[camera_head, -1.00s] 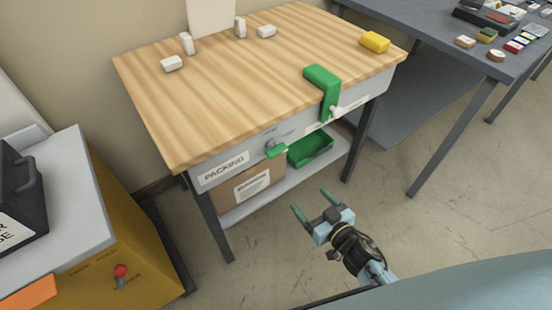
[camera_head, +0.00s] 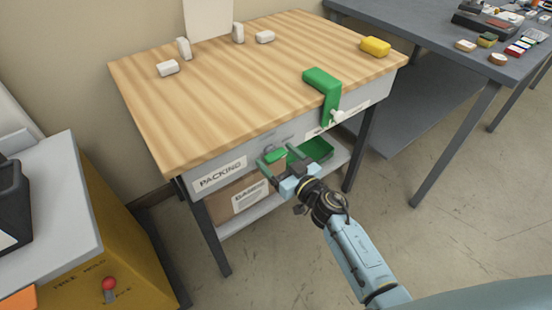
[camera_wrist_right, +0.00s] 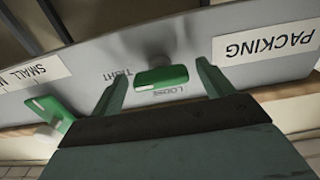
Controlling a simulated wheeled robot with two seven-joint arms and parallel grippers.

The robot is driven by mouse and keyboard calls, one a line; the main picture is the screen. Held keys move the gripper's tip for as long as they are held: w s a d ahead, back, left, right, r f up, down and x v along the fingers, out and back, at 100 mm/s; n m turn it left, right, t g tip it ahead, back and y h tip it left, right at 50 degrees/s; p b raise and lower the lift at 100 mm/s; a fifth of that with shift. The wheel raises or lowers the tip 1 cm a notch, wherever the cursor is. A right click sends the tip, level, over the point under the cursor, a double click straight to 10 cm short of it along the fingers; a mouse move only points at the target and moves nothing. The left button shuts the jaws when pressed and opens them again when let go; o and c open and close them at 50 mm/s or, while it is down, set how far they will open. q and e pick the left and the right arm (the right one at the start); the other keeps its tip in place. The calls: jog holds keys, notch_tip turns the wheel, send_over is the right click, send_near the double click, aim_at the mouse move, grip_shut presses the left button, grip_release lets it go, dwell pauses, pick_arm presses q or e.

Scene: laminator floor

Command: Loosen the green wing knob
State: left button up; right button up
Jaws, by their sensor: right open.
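The green wing knob (camera_head: 276,155) sits on the front panel of the wooden-topped packing table, between the labels. In the right wrist view the knob (camera_wrist_right: 162,78) lies level, between printed words TIGHT and LOOSE. My right gripper (camera_head: 273,154) is open in front of it, one finger on either side. The fingers (camera_wrist_right: 160,82) also show in the right wrist view, apart from the knob, with nothing held. In the head view the fingers partly cover the knob's surroundings. My left gripper is not in view.
A green clamp (camera_head: 326,86) hangs over the table's front edge, right of the knob. A green bin (camera_head: 318,149) and a cardboard box (camera_head: 238,194) stand on the shelf below.

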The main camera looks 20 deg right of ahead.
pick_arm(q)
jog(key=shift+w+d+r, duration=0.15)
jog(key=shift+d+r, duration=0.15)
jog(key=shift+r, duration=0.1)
pick_arm(e)
jog(key=shift+w+a, duration=0.25)
jog(key=shift+w, duration=0.3)
jog(key=c, duration=1)
